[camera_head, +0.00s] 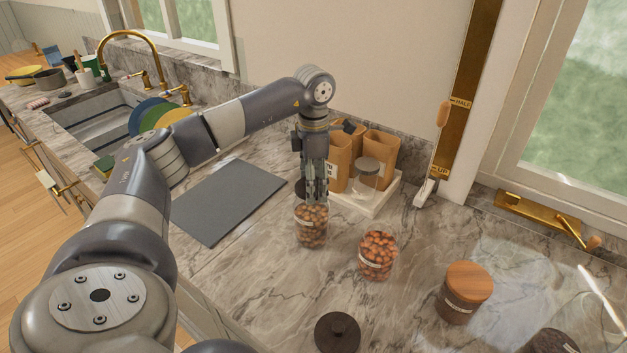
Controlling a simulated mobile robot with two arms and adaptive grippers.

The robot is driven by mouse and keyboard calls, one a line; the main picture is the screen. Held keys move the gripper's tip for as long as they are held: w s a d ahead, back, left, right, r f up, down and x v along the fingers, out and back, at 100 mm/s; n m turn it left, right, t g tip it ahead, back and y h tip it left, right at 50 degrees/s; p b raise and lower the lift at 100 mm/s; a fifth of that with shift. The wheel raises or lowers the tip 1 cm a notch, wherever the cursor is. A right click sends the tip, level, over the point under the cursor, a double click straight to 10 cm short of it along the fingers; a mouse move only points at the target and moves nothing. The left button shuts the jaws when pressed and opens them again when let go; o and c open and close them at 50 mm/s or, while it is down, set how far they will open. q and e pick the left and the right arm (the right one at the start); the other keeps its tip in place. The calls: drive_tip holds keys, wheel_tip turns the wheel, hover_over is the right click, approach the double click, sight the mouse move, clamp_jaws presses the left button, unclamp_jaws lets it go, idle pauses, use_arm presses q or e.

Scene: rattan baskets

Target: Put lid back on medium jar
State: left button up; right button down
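A clear jar of brown nuts (311,228) stands on the marble counter below my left gripper (315,198). The gripper points straight down at the jar's mouth. A dark edge, perhaps a lid, shows beside the fingers at the jar's top; the fingers hide most of it. I cannot tell whether they are shut on it. A second clear jar of nuts (377,257) stands uncovered to the right. A dark round lid with a knob (337,332) lies on the counter nearer the front. I cannot tell which jar is the medium one. My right gripper is not in view.
A jar with a wooden lid (467,290) stands at right, and a dark round object (552,342) is cut off at the bottom edge. A grey mat (228,200) lies left, before the sink.

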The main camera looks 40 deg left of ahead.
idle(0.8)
use_arm(q)
drive_tip(key=o, duration=1.1)
drive_tip(key=shift+o, duration=0.2)
drive_tip(key=shift+o, duration=1.4)
drive_tip(key=shift+r+p, duration=2.85)
drive_tip(key=shift+r, duration=0.7)
